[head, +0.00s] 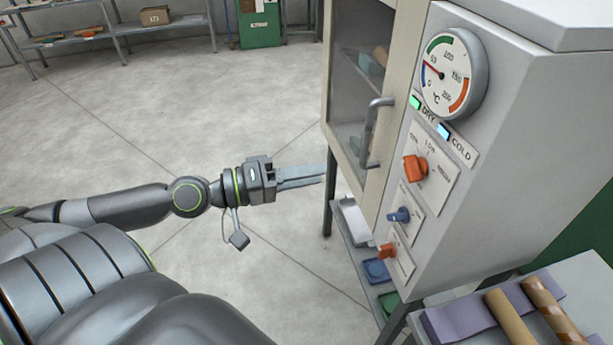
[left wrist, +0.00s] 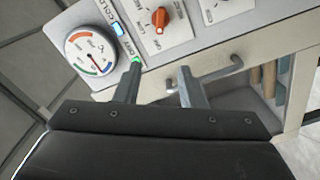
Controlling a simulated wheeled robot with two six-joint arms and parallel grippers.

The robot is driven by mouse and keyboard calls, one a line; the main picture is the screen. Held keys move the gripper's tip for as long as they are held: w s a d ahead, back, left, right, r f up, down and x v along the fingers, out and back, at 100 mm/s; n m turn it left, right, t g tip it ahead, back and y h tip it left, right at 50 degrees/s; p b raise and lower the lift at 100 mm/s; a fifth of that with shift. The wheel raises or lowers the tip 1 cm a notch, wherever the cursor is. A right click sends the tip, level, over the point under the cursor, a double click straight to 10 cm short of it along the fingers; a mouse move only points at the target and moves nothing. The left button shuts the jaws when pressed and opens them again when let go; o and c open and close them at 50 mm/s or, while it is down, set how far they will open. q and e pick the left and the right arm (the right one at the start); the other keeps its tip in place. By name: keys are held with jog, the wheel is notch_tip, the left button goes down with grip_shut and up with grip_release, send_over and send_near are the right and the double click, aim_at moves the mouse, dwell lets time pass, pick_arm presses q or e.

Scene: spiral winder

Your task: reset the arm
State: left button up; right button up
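My left arm reaches in from the left in the head view. My left gripper (head: 318,175) hangs in the air in front of the cabinet, to the left of its glass door (head: 357,85). In the left wrist view my left gripper (left wrist: 158,82) has its two fingers apart with nothing between them. The door's metal handle (head: 374,133) stands clear to the right of the fingertips in the head view. The handle (left wrist: 222,73) lies beyond the fingers in the left wrist view. The door looks closed. My right gripper is not in view.
The cabinet's panel has a dial gauge (head: 453,74), an orange knob (head: 415,168) and a blue knob (head: 400,215). A lower shelf holds a blue tray (head: 376,270). A side table carries cardboard tubes (head: 510,319) on purple material. Open floor surrounds the arm.

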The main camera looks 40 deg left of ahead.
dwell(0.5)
pick_arm(q)
jog(key=w+a+f+n+t+y, duration=0.1)
jog(key=w+a+f+y, duration=0.2)
jog(key=a+f, duration=0.35)
jog(key=w+a+f+y, duration=0.2)
jog(key=a+f+y, duration=0.2)
jog(key=a+f, duration=0.25)
jog(key=s+a+f+g+y, duration=0.2)
jog(key=s+a+f+y, duration=0.15)
jog(key=f, duration=0.85)
jog(key=s+a+f+g+y, duration=0.15)
jog(key=a+f, duration=0.35)
jog(key=f, duration=0.7)
jog(key=s+d+f+m+g+y, duration=0.1)
jog(key=s+d+f+g, duration=0.15)
jog(key=s+f, duration=0.65)
jog(key=s+d+f+m+g, duration=0.1)
jog(key=s+d+f+g, duration=0.15)
jog(key=s+f, duration=0.55)
jog(key=s+d+f+m+g+h, duration=0.1)
jog(key=s+d+f+m+g, duration=0.2)
jog(key=s+d+f, duration=0.9)
jog(key=s+d+g, duration=0.1)
jog(key=s+g, duration=0.1)
jog(key=shift+s+d+f, duration=0.25)
jog(key=shift+s, duration=0.15)
